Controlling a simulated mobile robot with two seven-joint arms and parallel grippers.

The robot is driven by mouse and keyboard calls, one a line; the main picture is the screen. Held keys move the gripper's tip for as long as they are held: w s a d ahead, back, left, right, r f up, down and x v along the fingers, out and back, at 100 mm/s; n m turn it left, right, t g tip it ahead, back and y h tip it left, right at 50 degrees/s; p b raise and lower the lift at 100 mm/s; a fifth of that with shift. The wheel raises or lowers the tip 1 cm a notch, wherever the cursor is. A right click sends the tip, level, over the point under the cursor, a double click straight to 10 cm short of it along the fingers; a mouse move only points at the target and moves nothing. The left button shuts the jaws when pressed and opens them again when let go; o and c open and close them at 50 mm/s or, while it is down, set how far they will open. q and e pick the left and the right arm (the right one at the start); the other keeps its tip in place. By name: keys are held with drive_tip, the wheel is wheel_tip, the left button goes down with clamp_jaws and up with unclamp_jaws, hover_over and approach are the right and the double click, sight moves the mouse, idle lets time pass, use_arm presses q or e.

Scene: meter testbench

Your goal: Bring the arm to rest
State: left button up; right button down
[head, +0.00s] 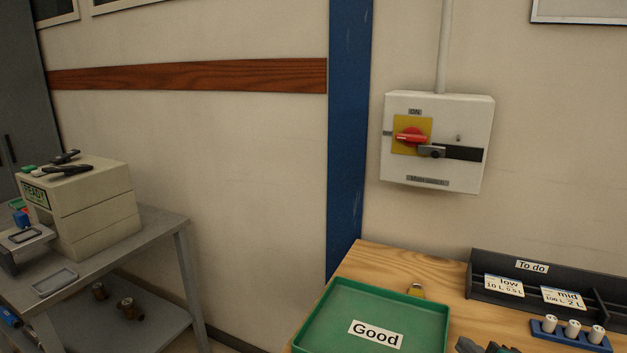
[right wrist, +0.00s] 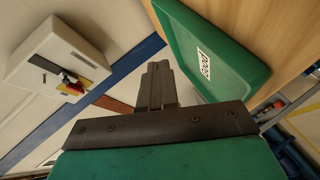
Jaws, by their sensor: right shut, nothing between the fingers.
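My right gripper (right wrist: 158,72) shows in the right wrist view with its dark fingers together and nothing between them. In the head view only a small dark part of it (head: 482,347) shows at the bottom edge, right of the green tray. The rest of the right arm is out of the frame there. My left gripper is in neither view.
A To do rack (head: 492,263) and a blue holder (head: 570,340) are at right. A switch box (head: 478,110) hangs above. A grey table (head: 160,232) stands left.

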drive_tip(key=s+a+f+m+g, duration=0.2)
drive_tip(key=s+f+m+g, duration=0.15)
drive_tip(key=s, duration=0.45)
drive_tip(key=s+a+f+m+g, duration=0.1)
drive_tip(key=s+f+m+g, duration=0.3)
drive_tip(key=s, duration=0.4)
drive_tip(key=s+a+f+m+g, duration=0.2)
drive_tip(key=s+m+g, duration=0.1)
drive_tip(key=s+m, duration=0.3)
use_arm(q)
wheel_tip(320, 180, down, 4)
drive_tip(key=b, duration=0.4)
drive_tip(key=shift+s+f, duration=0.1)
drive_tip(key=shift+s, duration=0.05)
use_arm(e)
drive_tip(key=w+a+f+n+t, duration=0.1)
drive_tip(key=w+f+t, duration=0.2)
drive_tip(key=f, duration=0.3)
drive_tip(key=w+a+f+t+y, duration=0.1)
drive_tip(key=w+f+t, duration=0.2)
drive_tip(key=f, duration=0.3)
drive_tip(key=shift+a+f+n+t, duration=0.35)
drive_tip(key=shift+f+t, duration=0.05)
drive_tip(key=shift+t, duration=0.05)
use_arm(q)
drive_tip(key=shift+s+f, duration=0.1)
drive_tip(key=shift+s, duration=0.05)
use_arm(e)
drive_tip(key=shift+w, duration=0.1)
